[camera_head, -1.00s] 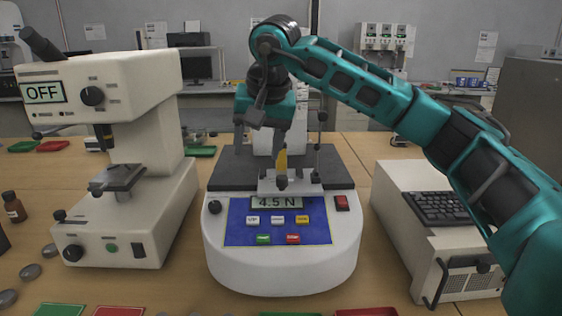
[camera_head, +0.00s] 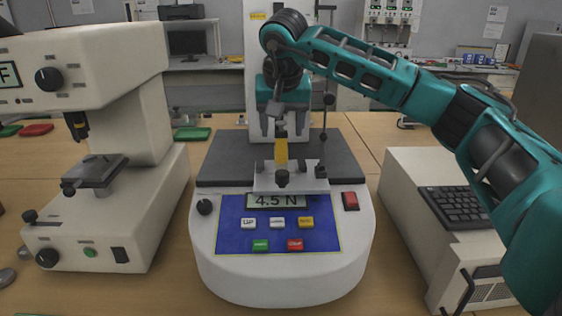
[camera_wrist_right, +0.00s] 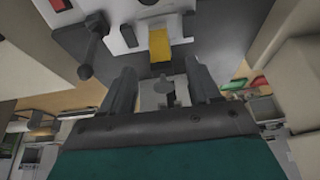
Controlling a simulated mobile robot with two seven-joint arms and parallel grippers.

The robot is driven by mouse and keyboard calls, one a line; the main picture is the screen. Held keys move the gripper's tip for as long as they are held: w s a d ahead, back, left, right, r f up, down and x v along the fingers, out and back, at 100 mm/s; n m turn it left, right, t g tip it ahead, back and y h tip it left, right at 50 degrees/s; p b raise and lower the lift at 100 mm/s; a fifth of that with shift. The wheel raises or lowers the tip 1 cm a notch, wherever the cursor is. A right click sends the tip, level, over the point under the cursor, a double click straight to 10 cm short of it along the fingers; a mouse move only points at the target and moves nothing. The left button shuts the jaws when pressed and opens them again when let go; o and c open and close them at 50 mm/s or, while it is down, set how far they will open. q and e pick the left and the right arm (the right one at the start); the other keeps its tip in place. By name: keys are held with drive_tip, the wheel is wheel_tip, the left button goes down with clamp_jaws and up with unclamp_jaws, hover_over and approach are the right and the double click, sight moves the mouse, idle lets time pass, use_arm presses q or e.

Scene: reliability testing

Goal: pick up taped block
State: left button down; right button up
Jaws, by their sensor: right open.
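The yellow block (camera_head: 281,151), which seems to be the taped block, stands upright at the small clamp fixture (camera_head: 262,179) of the white test machine. In the right wrist view the yellow block (camera_wrist_right: 159,46) lies just beyond the fingertips. My right gripper (camera_head: 281,133) points down at the top of the block, with its fingers apart on either side. It is open and empty; the wrist view also shows the spread fingers (camera_wrist_right: 161,78). I cannot tell whether a finger touches the block. My left gripper is not in view.
The white test machine (camera_head: 285,279) has a display reading 4.5 N and a dark plate (camera_head: 222,160). A microscope-like instrument (camera_head: 108,110) stands at left. A white box with a keyboard (camera_head: 447,206) stands at right, under my right arm.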

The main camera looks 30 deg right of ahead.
sight(281, 133)
drive_tip(key=x, duration=0.6)
drive_tip(key=shift+w, duration=0.15)
drive_tip(key=shift+r, duration=0.1)
clamp_jaws()
idle(0.3)
